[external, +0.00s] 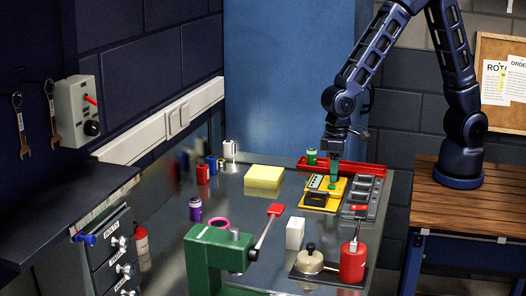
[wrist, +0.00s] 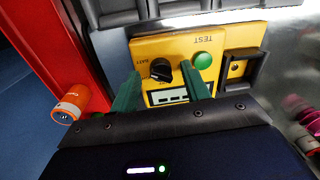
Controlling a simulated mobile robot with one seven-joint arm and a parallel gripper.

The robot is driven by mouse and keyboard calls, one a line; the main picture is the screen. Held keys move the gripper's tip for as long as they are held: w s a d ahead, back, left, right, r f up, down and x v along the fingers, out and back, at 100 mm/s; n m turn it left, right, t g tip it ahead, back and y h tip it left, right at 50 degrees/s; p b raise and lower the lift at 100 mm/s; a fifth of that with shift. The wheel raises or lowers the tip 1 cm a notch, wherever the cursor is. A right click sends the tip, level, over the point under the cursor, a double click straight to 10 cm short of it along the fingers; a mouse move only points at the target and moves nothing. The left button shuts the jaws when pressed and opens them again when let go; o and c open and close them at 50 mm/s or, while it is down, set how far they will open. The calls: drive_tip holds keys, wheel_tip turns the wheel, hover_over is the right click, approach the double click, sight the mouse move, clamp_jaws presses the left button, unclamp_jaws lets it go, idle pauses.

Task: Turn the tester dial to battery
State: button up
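The yellow tester (external: 312,203) lies on the metal bench in the external view, with my gripper (external: 333,182) pointing down over it. In the wrist view the tester (wrist: 228,45) shows a black dial (wrist: 161,69), a green button (wrist: 202,60) marked TEST, a BATT label to the left of the dial, and a small display window. My gripper (wrist: 160,78) is open; its green fingers stand on either side of the dial with a gap visible. Whether they reach down to the dial's height is unclear. The dial's exact setting is hard to read.
A red tray (external: 370,169) lies behind the tester, and a grey compartment tray (external: 377,190) is to its right. An orange battery-like cylinder (wrist: 70,104) sits close by. A yellow block (external: 264,177), white box (external: 294,233) and red can (external: 352,262) stand nearby.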

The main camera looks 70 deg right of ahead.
wheel_tip(320, 180, up, 11)
drive_tip(key=shift+d, duration=0.3)
idle(0.5)
drive_tip(key=shift+f, duration=0.1)
drive_tip(key=s+d+r+t, duration=0.1)
drive_tip(key=s+d+r, duration=0.15)
drive_tip(key=d, duration=0.45)
drive_tip(key=s+d+r+m, duration=0.1)
drive_tip(key=d+r, duration=0.3)
drive_tip(key=d, duration=0.3)
drive_tip(key=s+d+r+t, duration=0.1)
drive_tip(key=d+r, duration=0.2)
drive_tip(key=d, duration=0.4)
drive_tip(key=s+d+r+t, duration=0.2)
drive_tip(key=s+d+r, duration=0.2)
drive_tip(key=s+d, duration=0.9)
drive_tip(key=shift+d+t+h, duration=0.3)
drive_tip(key=shift+d+h, duration=0.1)
drive_tip(key=shift+d, duration=0.5)
